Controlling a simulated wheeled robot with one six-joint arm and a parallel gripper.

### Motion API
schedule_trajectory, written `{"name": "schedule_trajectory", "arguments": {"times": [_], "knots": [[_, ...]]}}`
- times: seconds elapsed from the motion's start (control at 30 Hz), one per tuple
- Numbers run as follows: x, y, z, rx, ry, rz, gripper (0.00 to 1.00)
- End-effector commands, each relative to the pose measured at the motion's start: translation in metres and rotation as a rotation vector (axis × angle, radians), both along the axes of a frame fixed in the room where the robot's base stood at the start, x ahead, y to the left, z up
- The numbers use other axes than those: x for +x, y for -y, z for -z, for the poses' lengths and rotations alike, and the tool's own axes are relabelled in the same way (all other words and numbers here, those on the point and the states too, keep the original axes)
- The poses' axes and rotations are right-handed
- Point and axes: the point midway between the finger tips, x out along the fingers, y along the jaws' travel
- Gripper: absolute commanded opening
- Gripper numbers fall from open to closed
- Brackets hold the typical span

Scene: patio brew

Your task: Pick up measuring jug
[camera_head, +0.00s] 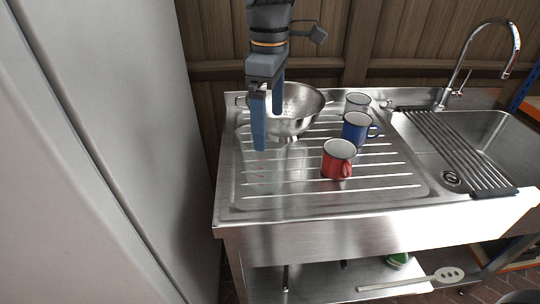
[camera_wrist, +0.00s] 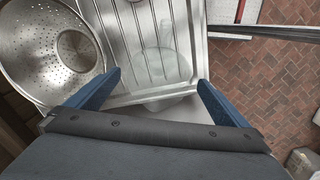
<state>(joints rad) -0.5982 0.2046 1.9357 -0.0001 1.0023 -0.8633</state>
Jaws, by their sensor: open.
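The measuring jug (camera_head: 262,177) is clear, with faint red marks, and stands on the ribbed drainboard near its left front corner. It also shows as a see-through shape in the wrist view (camera_wrist: 162,68), between and beyond my fingertips. My gripper (camera_head: 269,130) is open and points down above the jug, with its near finger overlapping the jug's upper part in the head view. Nothing is visibly clamped. The jug's clear edges and handle are hard to make out, and I cannot tell if a finger touches it.
A steel colander (camera_head: 300,112) stands close behind the jug and my gripper. A red mug (camera_head: 337,160), a blue mug (camera_head: 355,127) and a grey mug (camera_head: 357,101) stand to the right. The sink (camera_head: 470,135) is farther right. A tall pale panel (camera_head: 110,130) bounds the left.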

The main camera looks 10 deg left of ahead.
Motion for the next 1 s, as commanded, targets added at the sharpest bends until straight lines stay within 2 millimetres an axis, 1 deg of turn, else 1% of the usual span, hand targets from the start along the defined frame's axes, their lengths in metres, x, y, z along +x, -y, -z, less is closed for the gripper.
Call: {"name": "schedule_trajectory", "arguments": {"times": [0.03, 0.1, 0.2, 0.47, 0.73, 0.83, 1.0], "knots": [[-0.002, 0.0, 0.009, -0.003, -0.004, -0.001, 1.0], [-0.002, -0.002, 0.02, -0.003, -0.003, -0.003, 1.0], [-0.002, -0.002, 0.034, -0.002, -0.003, -0.003, 1.0], [0.0, -0.001, 0.052, -0.002, -0.002, 0.001, 1.0], [0.002, 0.0, 0.087, -0.002, -0.002, 0.004, 1.0], [0.003, -0.001, 0.094, 0.0, 0.0, 0.004, 1.0], [0.003, -0.001, 0.096, 0.001, 0.001, 0.004, 1.0]]}}
